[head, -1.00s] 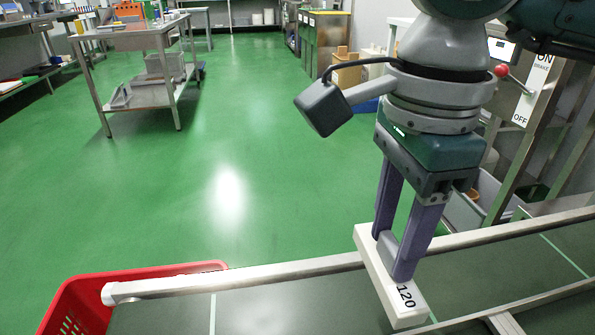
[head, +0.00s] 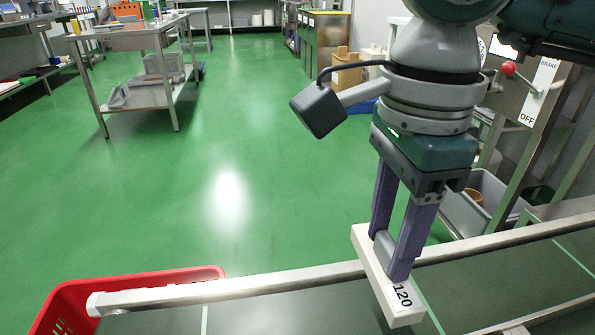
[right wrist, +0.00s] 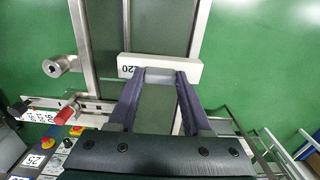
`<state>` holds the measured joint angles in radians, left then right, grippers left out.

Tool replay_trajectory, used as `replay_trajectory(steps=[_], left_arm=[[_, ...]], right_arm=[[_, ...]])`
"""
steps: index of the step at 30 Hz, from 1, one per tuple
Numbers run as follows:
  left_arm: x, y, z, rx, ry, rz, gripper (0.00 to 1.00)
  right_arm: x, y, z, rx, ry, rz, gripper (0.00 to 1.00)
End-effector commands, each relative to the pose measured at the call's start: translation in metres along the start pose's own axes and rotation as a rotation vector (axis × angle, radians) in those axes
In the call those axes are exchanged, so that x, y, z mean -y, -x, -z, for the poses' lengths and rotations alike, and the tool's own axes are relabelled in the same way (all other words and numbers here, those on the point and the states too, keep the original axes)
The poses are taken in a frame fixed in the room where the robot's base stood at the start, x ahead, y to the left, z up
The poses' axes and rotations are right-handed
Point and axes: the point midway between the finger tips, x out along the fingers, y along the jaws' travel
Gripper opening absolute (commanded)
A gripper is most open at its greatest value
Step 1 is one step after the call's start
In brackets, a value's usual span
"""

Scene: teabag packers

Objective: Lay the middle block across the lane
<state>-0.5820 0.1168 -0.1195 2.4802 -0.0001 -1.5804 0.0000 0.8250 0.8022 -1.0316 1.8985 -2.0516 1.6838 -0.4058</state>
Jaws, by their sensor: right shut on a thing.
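A white block (head: 376,268) with "120" printed on one end is in my right gripper (head: 391,262). The two purple fingers are shut on a grey grip piece on top of the block. In the right wrist view the block (right wrist: 185,69) spans part of the belt and overlaps the rail. I cannot tell whether it touches the belt or rail. My left gripper is not in view.
A metal side rail (head: 230,289) runs along the lane. A red crate (head: 60,305) stands at the lane's left end. A second rail (head: 545,317) is at the lower right. A red-knobbed lever (head: 508,68) marked OFF stands behind my right arm. Green floor lies beyond.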

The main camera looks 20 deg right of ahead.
Motion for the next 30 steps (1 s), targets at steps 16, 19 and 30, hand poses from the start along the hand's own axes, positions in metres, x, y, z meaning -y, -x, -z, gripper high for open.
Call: replay_trajectory(steps=[16,19,30], left_arm=[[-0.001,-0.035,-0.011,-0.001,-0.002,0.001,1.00],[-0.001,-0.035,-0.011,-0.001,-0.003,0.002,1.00],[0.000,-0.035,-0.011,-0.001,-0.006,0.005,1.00]], right_arm=[[0.000,-0.040,0.000,0.000,-0.001,0.001,0.00],[0.000,-0.039,0.000,0.000,0.000,0.001,0.00],[0.000,-0.040,0.000,0.000,0.000,0.001,0.00]])
